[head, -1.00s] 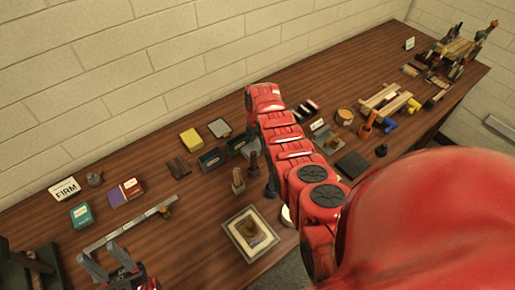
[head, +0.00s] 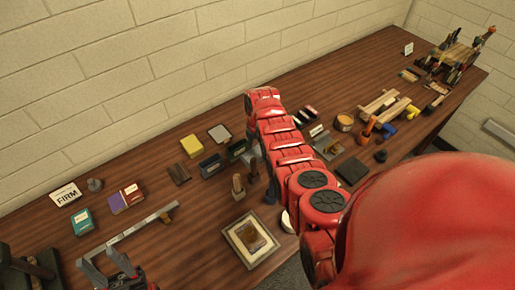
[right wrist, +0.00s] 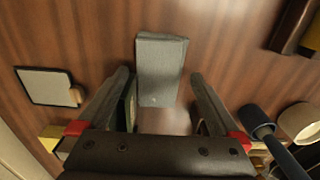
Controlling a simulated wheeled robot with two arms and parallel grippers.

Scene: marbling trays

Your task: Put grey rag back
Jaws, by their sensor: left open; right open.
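A grey, folded, cloth-like piece (right wrist: 160,68), which looks like the grey rag, lies on the brown table in the right wrist view. My right gripper (right wrist: 159,76) is open, with one finger on each side of its near part. I cannot tell whether the fingers touch it. In the head view the rag cannot be made out, and my red right arm covers much of that area. My left gripper (head: 101,260) is open and empty at the lower left of the head view, near a long metal strip (head: 130,232).
A flat grey plate (right wrist: 43,86) and a yellow block (head: 191,145) lie near the right gripper. Dark boxes (head: 211,165) and a framed tray (head: 231,239) stand nearby.

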